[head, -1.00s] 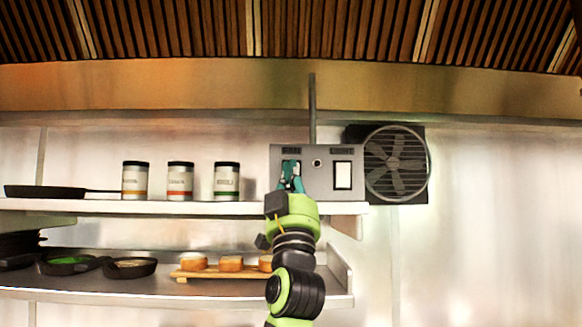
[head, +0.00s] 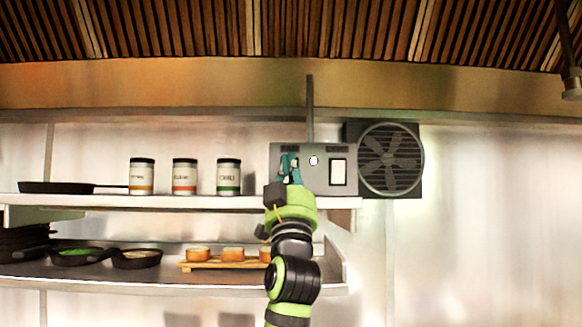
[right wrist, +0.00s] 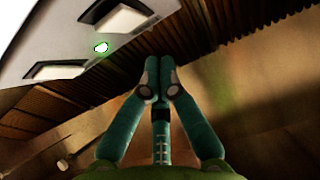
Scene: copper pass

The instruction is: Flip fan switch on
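A grey switch box (head: 317,180) is on the wall above the right end of the upper shelf. Its right rocker switch (head: 338,172) is pale and in plain view. The left switch is mostly hidden behind my right gripper (head: 289,158). A small round indicator (head: 314,160) between them is bright white; in the right wrist view the indicator (right wrist: 101,47) has a green edge. In that view my right gripper (right wrist: 158,68) has its teal fingertips together, with nothing between them. The wall fan (head: 390,160) is right of the box. My left gripper is not in view.
The upper shelf (head: 110,203) holds a pan (head: 55,188) and three jars (head: 185,177). The lower shelf (head: 160,281) holds skillets (head: 137,259) and a board (head: 225,266) with bread-like pieces. A grey hanging object (head: 572,88) is at upper right. The wall below the fan is clear.

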